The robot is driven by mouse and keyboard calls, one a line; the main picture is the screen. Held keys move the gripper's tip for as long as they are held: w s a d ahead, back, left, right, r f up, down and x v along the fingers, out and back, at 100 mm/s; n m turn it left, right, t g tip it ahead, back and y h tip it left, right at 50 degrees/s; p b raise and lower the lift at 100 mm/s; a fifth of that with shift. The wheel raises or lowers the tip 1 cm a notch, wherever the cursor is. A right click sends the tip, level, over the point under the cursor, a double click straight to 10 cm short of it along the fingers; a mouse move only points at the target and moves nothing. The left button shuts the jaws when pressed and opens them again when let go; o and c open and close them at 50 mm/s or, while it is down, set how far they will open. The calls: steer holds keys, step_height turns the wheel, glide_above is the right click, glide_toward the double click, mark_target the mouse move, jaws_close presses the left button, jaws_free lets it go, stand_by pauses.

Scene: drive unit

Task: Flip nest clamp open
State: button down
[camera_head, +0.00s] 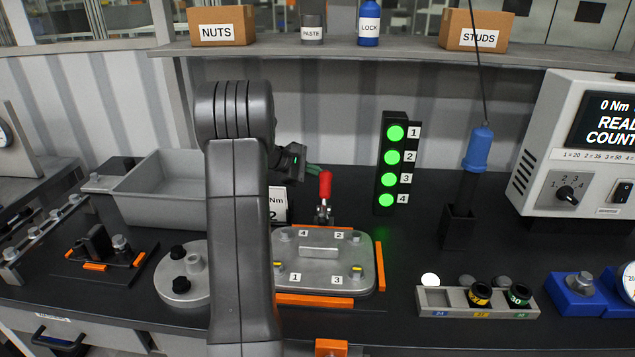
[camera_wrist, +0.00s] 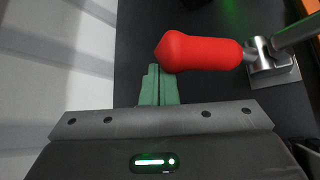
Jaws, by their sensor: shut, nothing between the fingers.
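The nest clamp has a red handle (camera_head: 325,185) that stands upright at the back of the nest. Its metal base (camera_head: 323,213) sits behind the grey cover plate (camera_head: 318,272), which is marked 1 to 4. My gripper (camera_head: 313,169) is at the left of the handle's upper part, with its green fingers shut and empty. In the wrist view the red handle (camera_wrist: 200,52) lies across the picture just beyond the closed fingertips (camera_wrist: 157,72). The fingertips touch or nearly touch the handle near its free end. The clamp's metal bracket (camera_wrist: 270,62) shows at the right.
Four green lamps (camera_head: 393,165) stand on a black post right of the clamp. A blue hanging tool (camera_head: 478,150) sits further right. A grey bin (camera_head: 160,190) is at the left behind my arm. Orange guides (camera_head: 315,300) edge the plate. A socket tray (camera_head: 450,305) is at front right.

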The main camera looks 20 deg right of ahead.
steer(key=s+a+r+b, duration=0.2)
steer(key=s+b, duration=0.4)
steer(key=b, duration=0.3)
steer(key=shift+a+r+m+t+h, duration=0.3)
steer(key=shift+a+r, duration=0.1)
steer(key=shift+r, duration=0.2)
steer(key=shift+b, duration=0.4)
steer(key=shift+a, duration=0.1)
steer(key=v, duration=1.3)
steer(key=shift+a+r, duration=0.25)
steer(key=shift+r, duration=0.05)
steer(key=shift+d, duration=0.1)
steer(key=x, duration=0.9)
steer(key=shift+d+f, duration=0.2)
steer(key=shift+d, duration=0.15)
